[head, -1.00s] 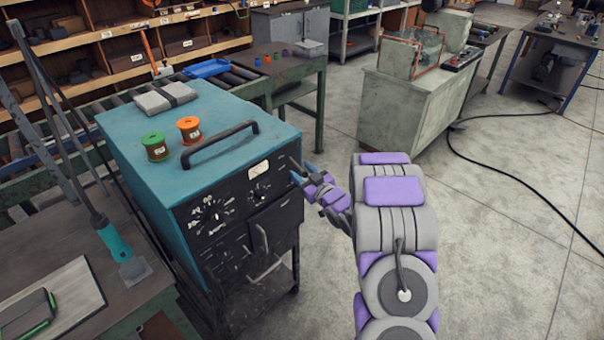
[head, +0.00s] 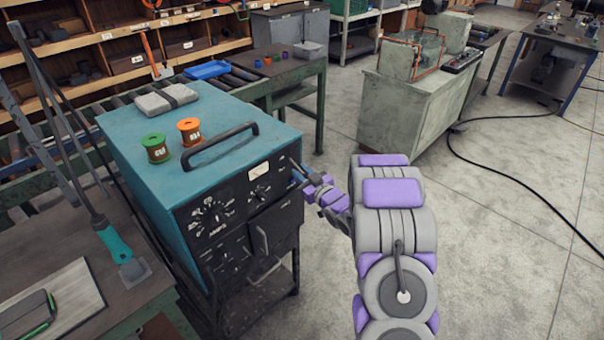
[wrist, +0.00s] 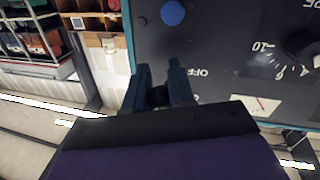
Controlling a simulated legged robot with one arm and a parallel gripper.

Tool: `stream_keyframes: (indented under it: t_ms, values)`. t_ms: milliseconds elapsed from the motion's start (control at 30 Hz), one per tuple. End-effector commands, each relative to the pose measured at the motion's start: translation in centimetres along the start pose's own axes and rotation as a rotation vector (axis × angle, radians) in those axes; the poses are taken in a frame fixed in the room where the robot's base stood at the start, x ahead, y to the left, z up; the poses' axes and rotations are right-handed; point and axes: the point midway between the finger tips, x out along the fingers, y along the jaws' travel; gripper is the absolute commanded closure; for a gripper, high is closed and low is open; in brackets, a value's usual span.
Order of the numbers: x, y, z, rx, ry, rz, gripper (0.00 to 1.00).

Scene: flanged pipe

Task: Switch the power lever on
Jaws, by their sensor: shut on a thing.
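The teal machine (head: 140,115) has a black front panel with dials, and my gripper (head: 299,173) is at the upper right edge of that panel. In the wrist view, my gripper (wrist: 158,80) has its two blue fingers shut on a small dark power lever (wrist: 158,97), mostly hidden between them. The word OFF is printed on the panel just right of the fingers, rotated in the picture. In the head view the lever is hidden by the fingers, so its on or off position cannot be told.
The wrist view also shows a blue round button (wrist: 173,13) and a dial (wrist: 305,48) on the panel. A black handle (head: 220,147), a green spool (head: 157,149) and an orange spool (head: 190,133) are on the machine's top.

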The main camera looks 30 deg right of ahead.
Motion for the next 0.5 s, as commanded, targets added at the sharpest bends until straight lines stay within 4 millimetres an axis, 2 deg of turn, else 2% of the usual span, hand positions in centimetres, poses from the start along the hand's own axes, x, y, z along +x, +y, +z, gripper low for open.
stream_keyframes:
  t_ms: [500]
  values:
    - [-0.13,0.23,-0.59,-0.008,-0.038,-0.006,1.00]
